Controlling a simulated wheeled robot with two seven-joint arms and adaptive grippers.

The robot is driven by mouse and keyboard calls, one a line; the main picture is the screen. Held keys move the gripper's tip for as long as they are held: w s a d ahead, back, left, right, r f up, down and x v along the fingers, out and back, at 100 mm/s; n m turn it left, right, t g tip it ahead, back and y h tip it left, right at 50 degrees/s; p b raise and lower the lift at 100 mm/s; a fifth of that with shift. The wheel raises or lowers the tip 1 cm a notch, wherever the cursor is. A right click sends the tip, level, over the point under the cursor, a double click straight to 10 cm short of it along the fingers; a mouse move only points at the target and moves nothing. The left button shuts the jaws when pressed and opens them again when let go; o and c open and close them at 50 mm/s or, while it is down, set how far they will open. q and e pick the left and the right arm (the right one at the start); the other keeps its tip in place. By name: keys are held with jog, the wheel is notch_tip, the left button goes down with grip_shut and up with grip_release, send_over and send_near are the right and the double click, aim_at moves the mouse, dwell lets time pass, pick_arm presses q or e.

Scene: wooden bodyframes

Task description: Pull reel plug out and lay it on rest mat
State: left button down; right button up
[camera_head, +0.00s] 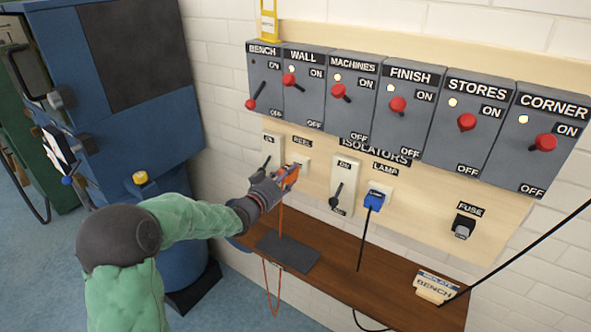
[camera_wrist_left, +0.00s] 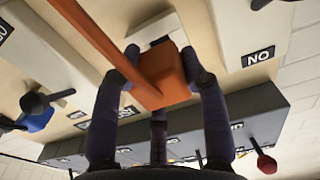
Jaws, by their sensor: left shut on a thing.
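The orange reel plug (camera_head: 289,173) is at the white reel socket (camera_head: 302,166) on the isolator board, under the REEL label. My left gripper (camera_head: 280,182) is shut on it. In the left wrist view the fingers (camera_wrist_left: 163,85) close on both sides of the orange plug body (camera_wrist_left: 165,72), and its orange cord runs off to the upper left. The white socket plate (camera_wrist_left: 152,27) shows right behind the plug; I cannot tell whether the pins are in it. The dark grey rest mat (camera_head: 288,252) lies bare on the wooden shelf below, with the orange cord hanging down past it. My right gripper is not in view.
A blue lamp plug (camera_head: 375,200) with a black cord sits to the right. A row of grey isolator boxes (camera_head: 405,100) with red levers is above. A card (camera_head: 436,288) stands on the shelf (camera_head: 350,283) at the right. A blue machine (camera_head: 130,90) stands at the left.

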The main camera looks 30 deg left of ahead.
pick_arm(q)
jog(key=shift+s+a, duration=0.1)
jog(key=shift+s, duration=1.4)
jog(key=shift+s, duration=0.6)
jog(key=shift+b, duration=0.45)
dwell(0.4)
